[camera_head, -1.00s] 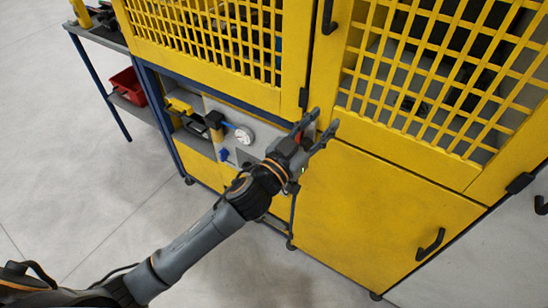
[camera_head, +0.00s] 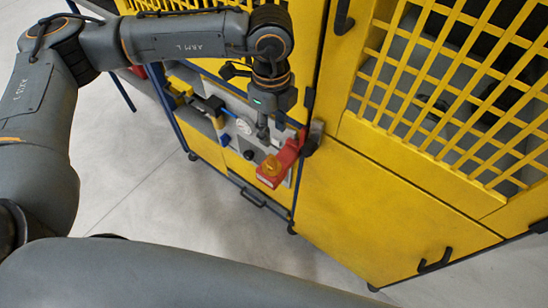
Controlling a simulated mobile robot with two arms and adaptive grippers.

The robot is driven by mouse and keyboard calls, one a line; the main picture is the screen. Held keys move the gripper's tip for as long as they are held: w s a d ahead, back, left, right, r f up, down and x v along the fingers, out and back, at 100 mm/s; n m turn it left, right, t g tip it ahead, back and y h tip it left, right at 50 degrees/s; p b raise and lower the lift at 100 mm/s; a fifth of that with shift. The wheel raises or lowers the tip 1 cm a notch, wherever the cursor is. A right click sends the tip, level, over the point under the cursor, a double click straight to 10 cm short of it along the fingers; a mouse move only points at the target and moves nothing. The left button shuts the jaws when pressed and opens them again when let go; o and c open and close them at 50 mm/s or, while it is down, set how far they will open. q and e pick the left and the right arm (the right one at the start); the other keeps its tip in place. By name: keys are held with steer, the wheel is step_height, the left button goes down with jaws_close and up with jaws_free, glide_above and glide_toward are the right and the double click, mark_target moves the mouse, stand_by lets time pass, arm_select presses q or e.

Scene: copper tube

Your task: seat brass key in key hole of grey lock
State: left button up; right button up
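My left gripper (camera_head: 264,128) points down in front of the grey control panel, at the upper left of a red switch handle (camera_head: 288,155). Its fingers show edge-on as one narrow shape, so I cannot tell whether they are open or what they hold. A small grey-brown block (camera_head: 316,136) sits right of the red handle, by the cabinet door edge; it may be the grey lock. No key hole can be made out on it. I cannot make out the brass key. My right gripper is not in view.
The yellow cabinet (camera_head: 375,210) has mesh doors above and a black door handle (camera_head: 434,261) at lower right. A gauge (camera_head: 244,127) and blue fittings sit on the panel left of my gripper. The floor (camera_head: 140,190) in front is clear.

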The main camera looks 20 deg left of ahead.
mark_target(271, 156)
arm_select(q)
steer(key=f+p, duration=0.1)
steer(key=f, duration=0.7)
steer(key=shift+a+f+p, duration=0.15)
steer(key=shift+a+p, duration=0.05)
steer(key=shift+p, duration=0.2)
steer(key=shift+w+f, duration=0.1)
steer(key=shift+f, duration=0.15)
steer(key=f, duration=0.1)
steer(key=f+p, duration=0.2)
steer(key=shift+w+a+f, duration=0.1)
steer(key=shift+w+f, duration=0.15)
steer(key=shift+f, duration=0.6)
jaws_close()
